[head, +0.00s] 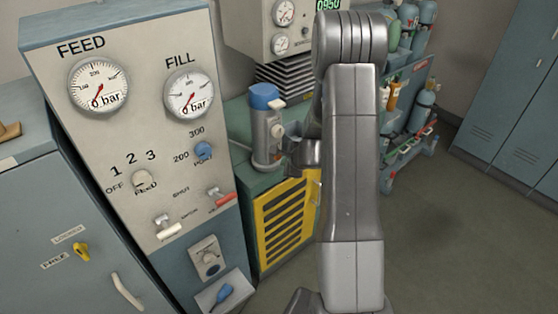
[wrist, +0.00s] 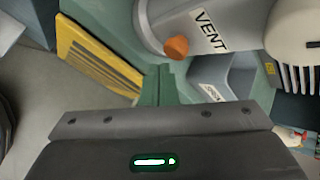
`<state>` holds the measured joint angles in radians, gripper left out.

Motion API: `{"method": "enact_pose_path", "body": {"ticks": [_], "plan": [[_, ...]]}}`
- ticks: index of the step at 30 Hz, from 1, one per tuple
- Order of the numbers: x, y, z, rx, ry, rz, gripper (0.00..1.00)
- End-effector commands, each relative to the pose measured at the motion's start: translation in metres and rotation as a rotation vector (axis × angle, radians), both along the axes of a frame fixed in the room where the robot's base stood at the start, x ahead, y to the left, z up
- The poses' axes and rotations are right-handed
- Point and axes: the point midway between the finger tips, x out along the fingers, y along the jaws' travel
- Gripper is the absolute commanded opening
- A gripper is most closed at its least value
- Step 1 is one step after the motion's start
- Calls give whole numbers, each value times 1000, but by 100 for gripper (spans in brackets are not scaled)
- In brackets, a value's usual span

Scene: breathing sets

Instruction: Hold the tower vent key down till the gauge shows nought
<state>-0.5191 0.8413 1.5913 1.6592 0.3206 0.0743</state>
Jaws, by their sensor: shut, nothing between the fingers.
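The tower is a grey cylinder with a blue cap (head: 265,96) on the green-topped cabinet, left of my arm in the head view. In the wrist view the tower body (wrist: 225,14) crosses the top, with a black-on-white VENT label. The vent key (wrist: 177,47) is a small orange knob beside that label. My gripper (head: 301,154) is shut and empty close to the tower's right side, mostly hidden by my arm. In the wrist view its dark body fills the bottom, with a visible gap to the orange key. A pale round part sits at the tower's upper right; no gauge reading shows there.
The panel (head: 150,140) at left carries FEED (head: 98,87) and FILL (head: 190,94) gauges, both showing 0 bar. A yellow louvred door (head: 285,225) is below the tower. A rack of cylinders (head: 410,110) stands behind my arm. The floor at right is clear before blue lockers.

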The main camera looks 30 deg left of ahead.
Motion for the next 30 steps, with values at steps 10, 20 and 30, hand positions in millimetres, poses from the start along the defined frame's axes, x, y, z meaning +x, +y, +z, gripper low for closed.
{"method": "enact_pose_path", "body": {"ticks": [10,20,30], "plan": [[-1,-2,0,-1,0,-1,0],[-11,-30,-3,0,-1,-3,0],[-20,-48,0,0,0,-1,0]]}}
